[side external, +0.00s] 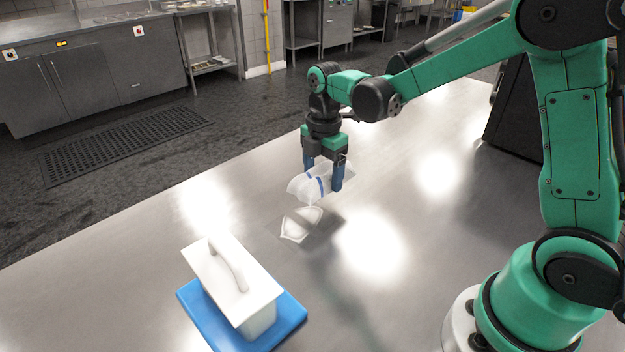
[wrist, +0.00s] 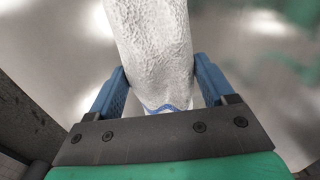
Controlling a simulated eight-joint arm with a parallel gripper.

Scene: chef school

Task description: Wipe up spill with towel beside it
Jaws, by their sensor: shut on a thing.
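My gripper (side external: 322,178) is shut on a white towel (side external: 306,188) with a blue stripe, held above the steel table. In the wrist view the towel (wrist: 150,45) hangs between the two blue fingers of my gripper (wrist: 160,88) and extends beyond them. Just below the towel, a glossy patch on the table, apparently the spill (side external: 300,226), shows white shapes that look partly like the towel's reflection. Its exact edges are hard to tell. The towel appears apart from the table.
A white lidded box (side external: 232,282) with a handle stands on a blue board (side external: 292,314) at the table's near left. A black object (side external: 515,115) stands at the right. The steel table (side external: 140,265) is otherwise largely clear, with bright reflections.

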